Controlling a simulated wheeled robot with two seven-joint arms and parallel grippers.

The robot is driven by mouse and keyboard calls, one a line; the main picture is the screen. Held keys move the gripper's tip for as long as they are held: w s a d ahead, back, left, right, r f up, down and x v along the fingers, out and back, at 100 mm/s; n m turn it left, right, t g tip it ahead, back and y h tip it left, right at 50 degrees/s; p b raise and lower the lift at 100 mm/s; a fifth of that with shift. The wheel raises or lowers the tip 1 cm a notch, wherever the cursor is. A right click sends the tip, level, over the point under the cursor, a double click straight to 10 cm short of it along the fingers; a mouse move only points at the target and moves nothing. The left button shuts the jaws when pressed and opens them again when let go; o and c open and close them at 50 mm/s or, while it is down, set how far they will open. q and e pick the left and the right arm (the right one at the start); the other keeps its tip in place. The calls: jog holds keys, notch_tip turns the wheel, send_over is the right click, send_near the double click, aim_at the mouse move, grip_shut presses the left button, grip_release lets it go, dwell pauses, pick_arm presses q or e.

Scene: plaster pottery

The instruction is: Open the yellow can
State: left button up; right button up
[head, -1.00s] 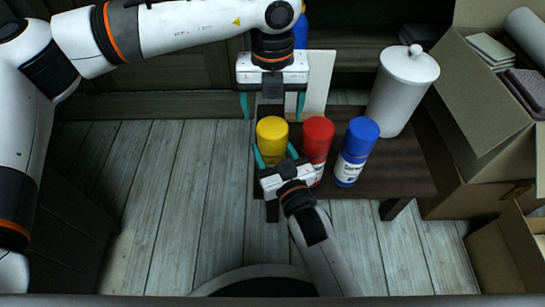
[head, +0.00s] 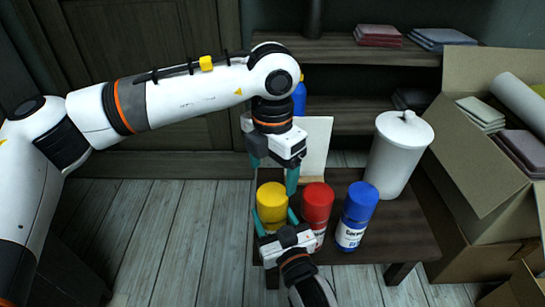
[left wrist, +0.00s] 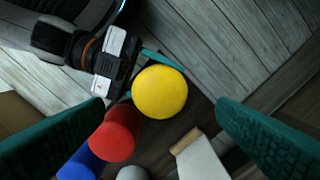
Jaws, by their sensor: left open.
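The yellow can (head: 272,205) stands upright on the dark low table (head: 400,225), its round yellow top facing up. In the left wrist view the yellow can (left wrist: 160,92) lies between my left fingers, farther off than their tips. My left gripper (head: 273,175) is open and empty above and slightly behind the can, pointing down. My right gripper (head: 275,220) reaches from the front with a teal finger on each side of the can and appears closed on its body. The lower part of the can is hidden by my right gripper.
A red can (head: 317,207) stands close right of the yellow one, and a blue can (head: 357,215) beyond it. A white lidded jar (head: 395,155) and an upright pale board (head: 318,145) stand behind. An open cardboard box (head: 470,145) is at the right.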

aim_at(272, 192)
pick_arm(q)
notch_tip(272, 192, down, 9)
jog(key=shift+f, duration=0.1)
dwell(0.4)
jog(key=c, duration=1.2)
jog(key=shift+r, duration=0.2)
jog(key=shift+r, duration=0.95)
jog(key=shift+r, duration=2)
pick_arm(e)
jog(key=o, duration=1.5)
jog(key=shift+c, duration=0.2)
